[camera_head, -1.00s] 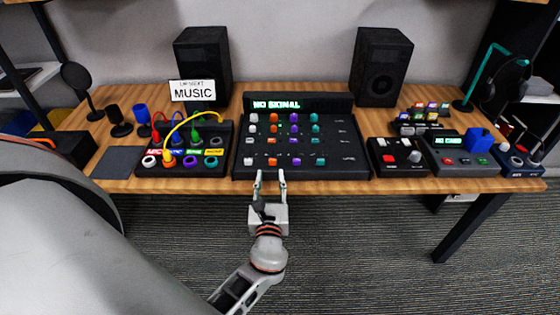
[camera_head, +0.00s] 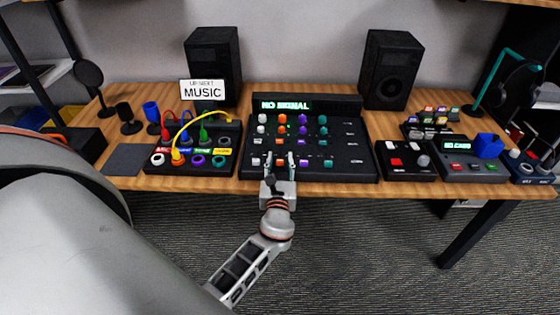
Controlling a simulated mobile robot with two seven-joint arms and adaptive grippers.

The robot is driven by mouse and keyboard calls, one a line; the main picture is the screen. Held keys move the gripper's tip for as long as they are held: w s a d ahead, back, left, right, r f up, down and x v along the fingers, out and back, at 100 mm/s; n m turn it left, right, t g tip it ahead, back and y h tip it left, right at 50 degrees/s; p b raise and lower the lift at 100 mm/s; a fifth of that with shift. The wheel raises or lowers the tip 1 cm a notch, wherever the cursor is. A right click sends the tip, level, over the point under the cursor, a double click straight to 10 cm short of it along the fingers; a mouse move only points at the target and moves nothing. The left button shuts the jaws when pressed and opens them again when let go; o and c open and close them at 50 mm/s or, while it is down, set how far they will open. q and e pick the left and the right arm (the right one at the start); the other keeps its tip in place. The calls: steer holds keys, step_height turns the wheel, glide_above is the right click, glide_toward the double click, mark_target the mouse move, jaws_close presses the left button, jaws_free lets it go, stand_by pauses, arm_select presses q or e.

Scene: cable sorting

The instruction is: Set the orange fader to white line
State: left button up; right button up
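The black mixer (camera_head: 350,165) stands at the middle of the table, with columns of white, orange, purple and teal knobs and a row of fader caps near its front edge. The orange fader (camera_head: 280,161) is in the second column and mostly hidden by my gripper. My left gripper (camera_head: 280,157) is at the mixer's front, its fingers apart on either side of the orange fader. I cannot tell whether they touch it. The white line is too small to make out. My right gripper is not in view.
The white fader (camera_head: 256,160) and purple fader (camera_head: 304,163) sit close on either side. A patch box (camera_head: 160,168) with coloured cables stands left of the mixer. A black box (camera_head: 405,172) with a red button stands right. Two speakers (camera_head: 392,70) are behind.

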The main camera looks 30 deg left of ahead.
mark_target(281, 156)
arm_select(q)
jaws_close()
steer(key=shift+x, duration=2.3)
steer(key=shift+d, duration=0.1)
jaws_free()
steer(key=shift+s, duration=0.15)
steer(key=v, duration=1.1)
steer(key=shift+s+d, duration=0.15)
steer(key=shift+s, duration=0.2)
